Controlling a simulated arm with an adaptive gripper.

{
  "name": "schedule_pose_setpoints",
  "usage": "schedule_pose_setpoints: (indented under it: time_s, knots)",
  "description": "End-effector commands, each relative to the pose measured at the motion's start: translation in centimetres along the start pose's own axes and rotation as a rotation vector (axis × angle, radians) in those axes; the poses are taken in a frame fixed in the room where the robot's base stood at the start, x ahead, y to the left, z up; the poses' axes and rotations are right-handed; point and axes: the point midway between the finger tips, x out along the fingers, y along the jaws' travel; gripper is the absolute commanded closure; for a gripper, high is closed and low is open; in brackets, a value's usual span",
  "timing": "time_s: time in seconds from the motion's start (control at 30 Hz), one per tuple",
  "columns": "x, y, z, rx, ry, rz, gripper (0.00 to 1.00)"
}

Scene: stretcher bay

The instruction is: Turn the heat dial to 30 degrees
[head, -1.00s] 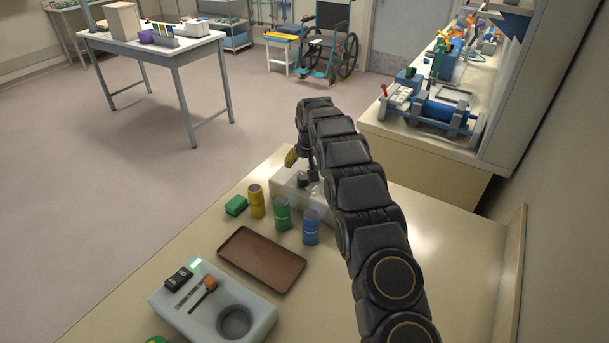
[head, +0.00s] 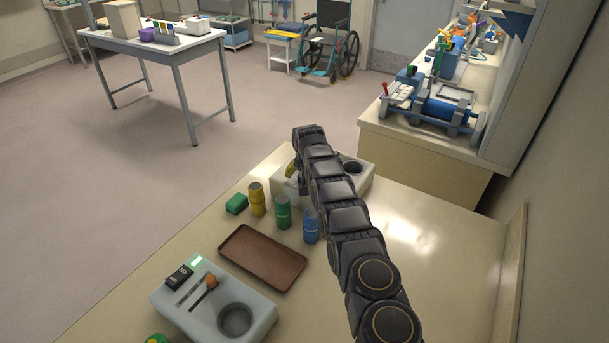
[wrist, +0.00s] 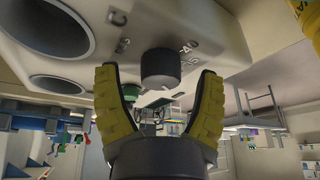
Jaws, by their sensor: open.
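The heat dial (wrist: 160,68) is a dark round knob on a pale unit (wrist: 205,25) in the wrist view. Printed marks surround it; I cannot read its setting for sure. My gripper (wrist: 157,72) is open, with a yellow finger on either side of the dial and a gap visible on both sides. I cannot tell how deep the dial sits between the fingertips. In the head view, my gripper (head: 293,171) is low at the pale unit (head: 362,184), mostly behind my arm, and the dial cannot be made out clearly.
Yellow (head: 257,199), green (head: 283,212) and blue (head: 311,226) canisters stand just in front of the unit. A green block (head: 236,204), a brown tray (head: 262,257) and a grey device with a lever (head: 213,300) are nearer. The counter's right side (head: 450,260) is clear.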

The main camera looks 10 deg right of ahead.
Motion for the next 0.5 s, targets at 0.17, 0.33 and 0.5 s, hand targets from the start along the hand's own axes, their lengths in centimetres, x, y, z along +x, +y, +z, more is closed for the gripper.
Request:
schedule_pose_setpoints:
  time_s: [0.17,0.33,0.5]
  knots:
    - [0.25,-0.01,-0.09,0.0,0.003,-0.001,0.31]
    - [0.25,0.0,-0.08,0.0,0.003,0.0,0.31]
    - [0.25,0.0,-0.06,0.0,0.002,0.0,0.69]
